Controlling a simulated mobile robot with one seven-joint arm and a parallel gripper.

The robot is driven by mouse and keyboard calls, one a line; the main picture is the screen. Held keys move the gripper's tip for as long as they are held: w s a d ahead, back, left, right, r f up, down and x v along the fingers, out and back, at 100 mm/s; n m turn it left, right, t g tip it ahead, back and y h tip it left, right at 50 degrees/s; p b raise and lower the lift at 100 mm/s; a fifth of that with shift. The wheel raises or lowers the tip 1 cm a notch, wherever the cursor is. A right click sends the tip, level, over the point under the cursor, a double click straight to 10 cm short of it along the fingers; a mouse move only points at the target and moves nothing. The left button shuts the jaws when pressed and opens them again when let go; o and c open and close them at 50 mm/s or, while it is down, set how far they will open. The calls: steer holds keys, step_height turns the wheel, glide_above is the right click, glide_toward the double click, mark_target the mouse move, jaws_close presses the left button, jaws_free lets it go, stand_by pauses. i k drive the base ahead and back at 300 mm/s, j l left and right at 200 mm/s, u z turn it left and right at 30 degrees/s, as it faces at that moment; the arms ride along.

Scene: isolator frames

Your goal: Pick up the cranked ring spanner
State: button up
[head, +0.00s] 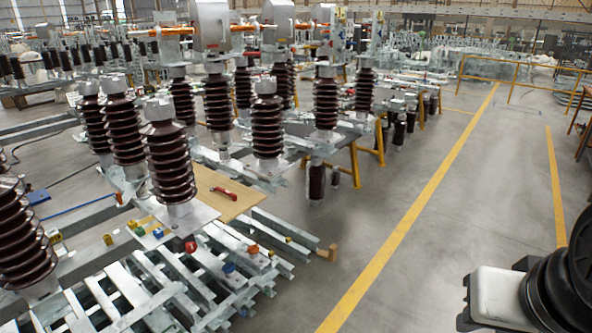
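A small red elongated tool (224,193) with slightly bent ends lies on a light wooden board (240,207), among the brown insulators. It is too small in the head view to tell surely whether it is the cranked ring spanner. No other spanner can be made out. My gripper is not in view. A white and black part of my own body fills the lower right corner, far from the board.
Tall brown ribbed insulators (170,165) stand close around the board. Galvanised steel frames (150,290) lie in front of it, with small coloured items such as a red one (191,247). Clear grey floor with a yellow line (400,232) runs to the right.

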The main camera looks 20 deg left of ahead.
mark_target(235, 197)
steer(key=u, duration=1.9)
